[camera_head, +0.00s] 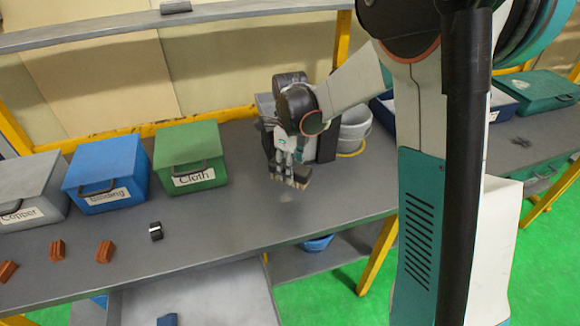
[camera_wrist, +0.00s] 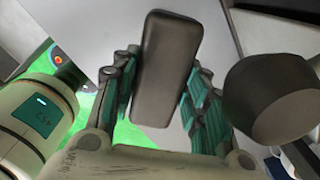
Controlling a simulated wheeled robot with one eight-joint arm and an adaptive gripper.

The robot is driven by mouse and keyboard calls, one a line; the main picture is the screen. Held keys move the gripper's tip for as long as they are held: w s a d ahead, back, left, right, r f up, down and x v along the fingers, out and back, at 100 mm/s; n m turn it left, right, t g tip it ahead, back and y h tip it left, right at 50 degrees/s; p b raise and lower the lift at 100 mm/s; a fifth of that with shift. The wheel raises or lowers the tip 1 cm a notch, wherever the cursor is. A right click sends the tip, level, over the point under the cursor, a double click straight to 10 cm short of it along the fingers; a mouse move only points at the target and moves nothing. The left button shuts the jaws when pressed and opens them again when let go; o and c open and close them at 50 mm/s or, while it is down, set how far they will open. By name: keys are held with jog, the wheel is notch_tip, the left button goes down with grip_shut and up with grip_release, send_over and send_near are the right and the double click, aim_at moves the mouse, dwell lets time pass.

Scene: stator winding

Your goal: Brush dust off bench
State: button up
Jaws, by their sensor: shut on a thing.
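My gripper (camera_head: 287,164) is over the grey bench (camera_head: 235,215), right of the green bin. In the wrist view my gripper (camera_wrist: 160,82) is shut on the brush (camera_wrist: 165,65), whose dark rounded back shows between the fingers. In the head view the brush (camera_head: 298,180) shows as a tan edge under the fingers, close above the bench top. I cannot tell whether it touches the bench. A faint pale dust patch (camera_head: 288,196) lies on the bench just in front of the brush.
A grey Copper bin (camera_head: 30,185), a blue bin (camera_head: 108,170) and a green Cloth bin (camera_head: 190,155) stand at the left. Several orange-brown pieces (camera_head: 104,251) and a small black part (camera_head: 155,231) lie before them.

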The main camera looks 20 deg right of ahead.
jog(key=shift+r+p, duration=1.05)
jog(key=shift+r, duration=0.5)
jog(key=shift+f, duration=0.1)
